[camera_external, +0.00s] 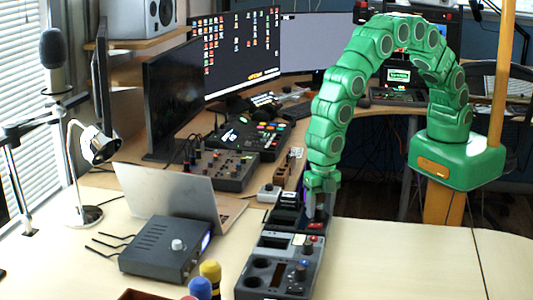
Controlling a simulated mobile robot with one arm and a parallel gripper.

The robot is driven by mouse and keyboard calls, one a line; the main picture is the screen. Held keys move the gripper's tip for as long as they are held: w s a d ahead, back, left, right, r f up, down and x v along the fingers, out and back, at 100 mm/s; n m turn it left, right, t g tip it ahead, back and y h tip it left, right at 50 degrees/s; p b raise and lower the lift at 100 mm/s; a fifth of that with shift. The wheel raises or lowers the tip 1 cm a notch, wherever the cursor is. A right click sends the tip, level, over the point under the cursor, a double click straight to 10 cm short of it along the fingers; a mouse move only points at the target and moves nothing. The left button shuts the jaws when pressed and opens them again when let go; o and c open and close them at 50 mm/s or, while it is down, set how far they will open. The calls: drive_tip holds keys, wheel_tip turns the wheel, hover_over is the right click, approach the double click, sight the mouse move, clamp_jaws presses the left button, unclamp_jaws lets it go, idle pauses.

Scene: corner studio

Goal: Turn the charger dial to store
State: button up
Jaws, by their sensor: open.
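A dark grey desktop unit (252,283) with round wells on its left and small knobs on its right stands at the bottom middle; it looks like the charger, but I cannot read any labels. One of its knobs is a small dark dial (301,266). My gripper (317,212) points down just beyond this unit, over the far end of the row of devices. It is open, and I see nothing held. The fingertips are small and partly merge with the dark devices behind; I cannot tell if they touch anything.
A grey box (150,249) with a pale knob stands at left, beside an open laptop (168,196). Blue and yellow foam-topped microphones (209,271) stand close to the unit's left. A mixer (226,170) lies behind. The desk at right (410,262) is clear.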

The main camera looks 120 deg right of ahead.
clamp_jaws()
drive_tip(key=shift+m, duration=0.3)
drive_tip(key=m, duration=0.4)
drive_tip(key=shift+m, duration=0.3)
drive_tip(key=m, duration=1.3)
drive_tip(key=shift+m, duration=0.4)
